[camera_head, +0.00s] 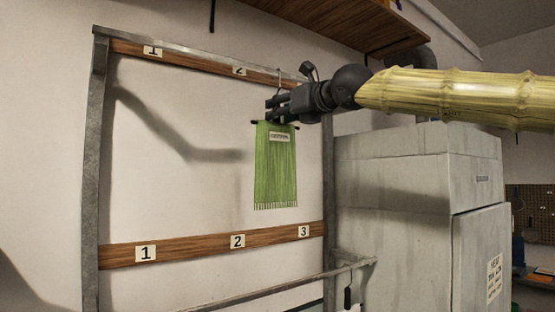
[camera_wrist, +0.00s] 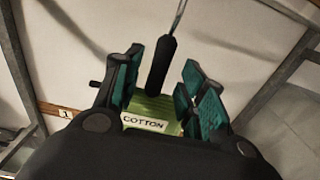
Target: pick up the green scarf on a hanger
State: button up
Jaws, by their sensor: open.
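The green scarf (camera_head: 275,170) hangs from its hanger at the right end of the upper rail, with a fringe along its bottom and a pale label near its top. My gripper (camera_head: 276,106) is at the top of the scarf, over the hanger. In the wrist view my gripper (camera_wrist: 165,90) has its teal-padded fingers apart, with the dark hanger grip (camera_wrist: 160,66) between them. The scarf (camera_wrist: 152,108) shows just beyond the fingers, with its label reading COTTON. Whether any finger touches the hanger I cannot tell.
The upper rail (camera_head: 190,62) and lower rail (camera_head: 200,245) carry numbered tags on a grey metal frame (camera_head: 92,180). A large grey cabinet (camera_head: 400,220) stands close on the right. A wooden shelf (camera_head: 340,22) juts out above. The rails hold nothing else in view.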

jog(key=x, duration=0.2)
jog(key=shift+w+a, duration=0.15)
jog(key=shift+a, duration=0.15)
jog(key=shift+d, duration=0.25)
jog(key=shift+c, duration=0.2)
jog(key=c, duration=0.4)
jog(key=shift+a, duration=0.15)
grip_shut()
